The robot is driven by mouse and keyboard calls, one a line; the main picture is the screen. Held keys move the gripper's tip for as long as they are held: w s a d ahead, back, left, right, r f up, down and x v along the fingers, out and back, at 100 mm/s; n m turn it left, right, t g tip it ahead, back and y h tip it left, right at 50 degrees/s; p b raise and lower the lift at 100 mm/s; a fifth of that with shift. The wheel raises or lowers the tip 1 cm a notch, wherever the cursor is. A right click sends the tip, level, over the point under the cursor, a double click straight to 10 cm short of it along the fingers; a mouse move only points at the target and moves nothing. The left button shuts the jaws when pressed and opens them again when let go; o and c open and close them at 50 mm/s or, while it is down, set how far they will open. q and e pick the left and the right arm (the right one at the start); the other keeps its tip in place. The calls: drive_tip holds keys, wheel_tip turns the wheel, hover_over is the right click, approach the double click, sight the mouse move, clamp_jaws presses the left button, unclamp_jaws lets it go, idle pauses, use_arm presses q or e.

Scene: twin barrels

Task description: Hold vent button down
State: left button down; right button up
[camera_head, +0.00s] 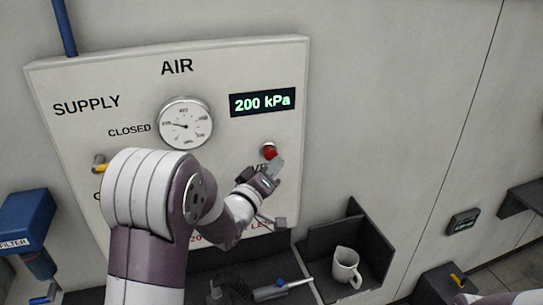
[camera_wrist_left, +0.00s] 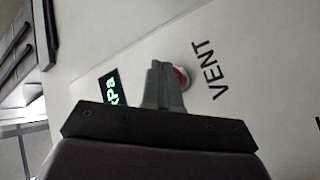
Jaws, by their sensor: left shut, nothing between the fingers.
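The red vent button (camera_head: 269,151) sits in a round metal collar on the right part of the AIR panel (camera_head: 240,60). My left gripper (camera_head: 277,164) is shut and empty, with its fingertips at the lower right edge of the button in the head view. In the left wrist view the closed fingers (camera_wrist_left: 160,70) partly cover the button (camera_wrist_left: 181,77), beside the VENT label (camera_wrist_left: 212,70). I cannot tell whether the fingertips touch the button or whether it is pressed in. My right gripper is not in view.
The display (camera_head: 262,102) reads 200 kPa. A round gauge (camera_head: 185,123) and a yellow valve handle (camera_head: 100,167) are on the panel. A hose with a nozzle (camera_head: 285,288) lies below.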

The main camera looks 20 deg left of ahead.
use_arm(q)
drive_tip(key=shift+w, duration=0.15)
idle(0.5)
drive_tip(key=shift+w+a, duration=0.25)
drive_tip(key=shift+w+a, duration=0.25)
drive_tip(key=shift+w, duration=0.15)
idle(0.8)
idle(0.5)
drive_tip(key=shift+s+d+b, duration=0.5)
drive_tip(key=shift+s+b, duration=0.05)
drive_tip(key=shift+s, duration=0.25)
drive_tip(key=shift+d, duration=0.1)
drive_tip(key=s+d, duration=0.1)
drive_tip(key=s+b, duration=0.1)
drive_tip(key=s+d, duration=0.1)
drive_tip(key=s, duration=0.1)
drive_tip(key=shift+d, duration=0.3)
